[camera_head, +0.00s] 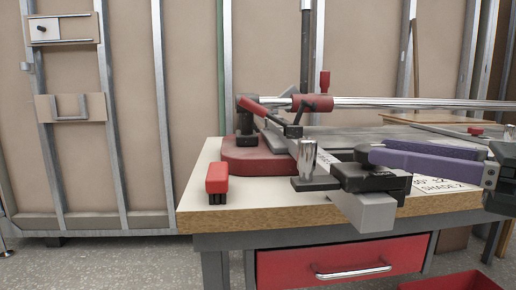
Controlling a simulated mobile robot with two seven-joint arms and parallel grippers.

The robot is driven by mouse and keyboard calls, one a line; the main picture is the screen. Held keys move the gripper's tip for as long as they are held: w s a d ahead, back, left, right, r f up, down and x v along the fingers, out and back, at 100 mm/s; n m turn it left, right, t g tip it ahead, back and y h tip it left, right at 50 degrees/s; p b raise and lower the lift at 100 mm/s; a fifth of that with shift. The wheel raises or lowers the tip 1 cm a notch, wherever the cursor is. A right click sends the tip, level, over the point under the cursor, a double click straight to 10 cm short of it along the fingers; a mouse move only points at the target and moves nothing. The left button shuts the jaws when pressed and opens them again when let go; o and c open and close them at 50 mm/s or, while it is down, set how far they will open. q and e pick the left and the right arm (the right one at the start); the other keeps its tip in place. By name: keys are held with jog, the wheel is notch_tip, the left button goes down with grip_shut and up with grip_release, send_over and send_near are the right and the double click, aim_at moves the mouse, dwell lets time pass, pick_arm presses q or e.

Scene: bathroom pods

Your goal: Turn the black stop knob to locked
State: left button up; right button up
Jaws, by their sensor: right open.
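A black stop (372,181) sits across the grey metal bar near the front of the bench. My right gripper (373,152) comes in from the right with long purple fingers. It is open, and its fingertips are right at the knob. I cannot tell whether they touch it, and the tips overlap part of the knob and stop. The knob's lock marking cannot be made out. My left gripper is not in view.
A silver post (307,158) stands on a black block left of the stop. A red-and-black block (217,181) lies on the white bench top (202,160). A dark red base (253,159) and a long metal rod (410,103) are behind. A red drawer (345,260) is below.

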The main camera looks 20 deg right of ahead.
aim_at(355, 145)
jog(key=x, duration=0.6)
jog(key=shift+w+a+p, duration=0.1)
jog(key=shift+w+p, duration=0.15)
jog(key=shift+p, duration=0.1)
grip_shut()
